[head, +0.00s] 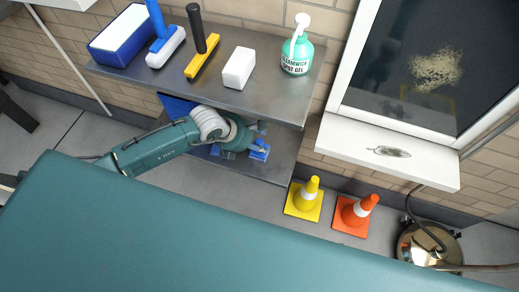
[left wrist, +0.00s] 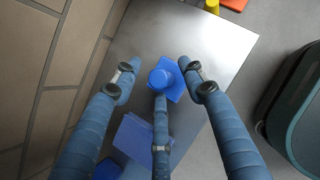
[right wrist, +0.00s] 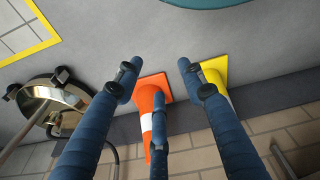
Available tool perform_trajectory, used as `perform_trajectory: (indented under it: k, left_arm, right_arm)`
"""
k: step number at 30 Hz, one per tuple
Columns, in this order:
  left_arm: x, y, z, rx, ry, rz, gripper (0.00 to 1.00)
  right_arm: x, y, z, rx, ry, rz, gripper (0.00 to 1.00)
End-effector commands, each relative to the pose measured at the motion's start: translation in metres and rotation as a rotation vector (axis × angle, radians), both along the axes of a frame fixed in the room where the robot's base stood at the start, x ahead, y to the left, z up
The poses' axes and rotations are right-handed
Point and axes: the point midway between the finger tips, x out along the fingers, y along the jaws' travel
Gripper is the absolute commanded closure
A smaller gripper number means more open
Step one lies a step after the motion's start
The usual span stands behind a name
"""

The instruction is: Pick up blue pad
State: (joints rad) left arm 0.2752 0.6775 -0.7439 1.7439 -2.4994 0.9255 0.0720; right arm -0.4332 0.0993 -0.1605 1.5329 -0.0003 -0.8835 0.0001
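The blue pad (head: 259,151) lies on the lower metal shelf (head: 278,168), near its right end. In the left wrist view the blue pad (left wrist: 174,83) is a small square with a round knob on top. My left gripper (head: 254,137) reaches in under the upper shelf and is right by the pad. Its fingers are spread on both sides of the pad in the left wrist view, with the third finger close to the knob; whether it touches is unclear. My right gripper (right wrist: 156,70) is open and empty, pointing down towards the cones, and is not in the head view.
The upper shelf (head: 213,95) holds a blue tub (head: 122,38), two brushes, a white block (head: 238,68) and a green gel bottle (head: 297,50). More blue items (left wrist: 138,140) lie deeper on the lower shelf. Yellow (head: 305,197) and orange (head: 355,213) cones stand on the floor nearby.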

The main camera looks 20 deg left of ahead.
Motion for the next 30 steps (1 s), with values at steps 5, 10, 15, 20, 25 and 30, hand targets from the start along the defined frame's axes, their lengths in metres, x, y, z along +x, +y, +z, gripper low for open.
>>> perform_trajectory:
  k: [5, 10, 15, 20, 25, 30]
  left_arm:
    - [0.000, 0.000, 0.000, 0.000, 0.000, 0.000, 0.92]
    - [0.000, 0.000, 0.000, -0.001, -0.001, 0.000, 1.00]
    - [0.000, 0.000, 0.001, -0.001, -0.002, 0.000, 1.00]
    - [-0.001, 0.001, 0.007, -0.001, -0.002, 0.000, 1.00]
    - [-0.020, 0.016, 0.006, 0.003, 0.002, 0.000, 1.00]
    - [-0.049, 0.035, 0.006, 0.003, 0.003, -0.001, 1.00]
  right_arm:
    - [-0.003, -0.001, -0.002, -0.001, 0.006, 0.000, 0.60]
    - [-0.006, -0.001, -0.005, -0.002, 0.012, 0.000, 0.60]
    - [-0.009, -0.001, -0.006, -0.002, 0.016, 0.000, 0.60]
    - [-0.008, -0.001, -0.005, -0.001, 0.011, 0.000, 0.60]
    - [-0.010, -0.002, -0.008, -0.002, 0.013, 0.001, 0.60]
    - [-0.015, -0.002, -0.013, -0.003, 0.020, 0.002, 0.60]
